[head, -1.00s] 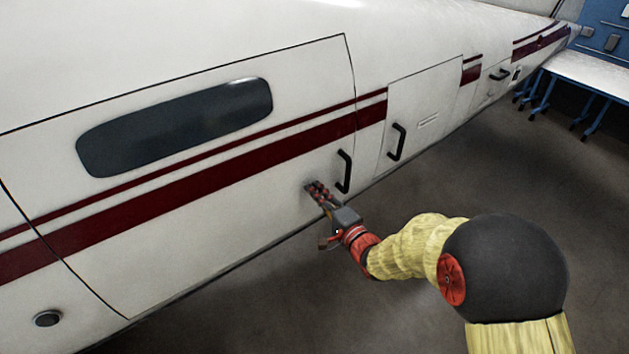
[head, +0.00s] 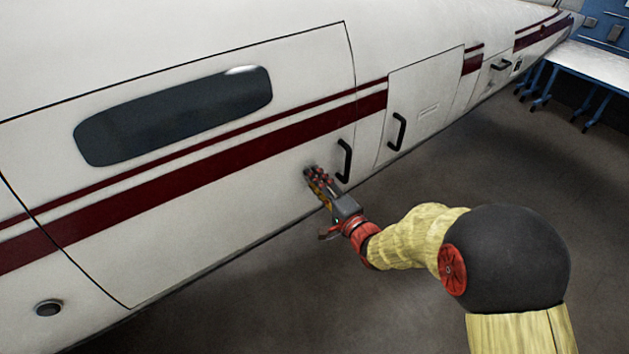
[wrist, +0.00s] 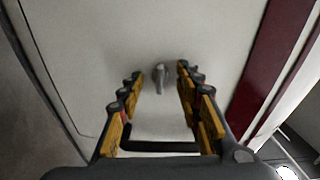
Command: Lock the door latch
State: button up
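The door latch is a small grey metal turn-knob (wrist: 160,76) on the white door panel. It shows in the wrist view just ahead of the fingertips and between them. My gripper (wrist: 156,82) is open, with a yellow-padded finger on each side of the latch and a gap to it on both sides. In the head view my gripper (head: 317,178) is at the lower right part of the large white door (head: 215,215), left of the black door handle (head: 344,160). The latch is hidden behind the fingers there. In the wrist view the black handle (wrist: 160,146) lies lower, between the fingers.
A second panel with a black handle (head: 398,132) is to the right on the white, red-striped body. A dark window (head: 175,115) is in the large door. A white table (head: 595,72) stands far right. The grey floor is clear.

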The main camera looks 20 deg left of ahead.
jog(key=v, duration=0.5)
jog(key=shift+p, duration=0.35)
dwell(0.7)
